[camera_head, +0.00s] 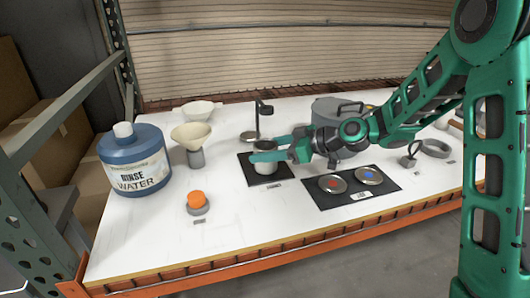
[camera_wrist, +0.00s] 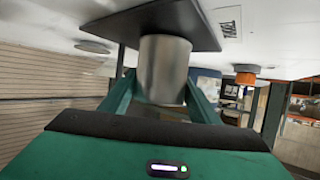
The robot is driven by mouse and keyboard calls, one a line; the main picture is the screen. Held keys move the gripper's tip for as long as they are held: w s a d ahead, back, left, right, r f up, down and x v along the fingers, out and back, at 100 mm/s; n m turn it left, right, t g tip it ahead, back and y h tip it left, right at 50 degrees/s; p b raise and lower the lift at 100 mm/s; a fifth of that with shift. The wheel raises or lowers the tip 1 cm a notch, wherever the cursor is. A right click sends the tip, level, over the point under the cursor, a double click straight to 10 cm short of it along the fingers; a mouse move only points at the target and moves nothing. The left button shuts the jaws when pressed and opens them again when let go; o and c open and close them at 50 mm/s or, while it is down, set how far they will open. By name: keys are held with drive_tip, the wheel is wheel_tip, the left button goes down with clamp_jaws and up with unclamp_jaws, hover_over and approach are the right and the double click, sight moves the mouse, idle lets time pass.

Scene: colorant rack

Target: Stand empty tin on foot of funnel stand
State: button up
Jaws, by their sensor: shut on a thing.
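The metal tin (camera_head: 264,168) is upright at the black square mat (camera_head: 246,173); I cannot tell whether it touches the mat. My gripper (camera_head: 268,152) is shut on the tin, with one green finger on each side. In the wrist view, which is upside down, the tin (camera_wrist: 163,70) is between the fingers and the dark mat (camera_wrist: 110,27) is above it. A thin dark stand (camera_head: 257,122) with a hooked top and a small round foot (camera_head: 249,135) stands behind the tin. The inside of the tin cannot be made out.
A cream funnel (camera_head: 191,133) sits on a grey holder to the left. A black mat with two round tins (camera_head: 333,184) lies front right. A grey machine (camera_head: 340,110) is behind my arm.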

drive_tip(key=shift+f, duration=0.25)
drive_tip(key=o, duration=1)
drive_tip(key=shift+o, duration=0.2)
drive_tip(key=shift+d+r, duration=0.1)
drive_tip(key=shift+r, duration=0.05)
drive_tip(key=v, duration=1.1)
drive_tip(key=shift+s+d, duration=0.3)
drive_tip(key=shift+r, duration=0.15)
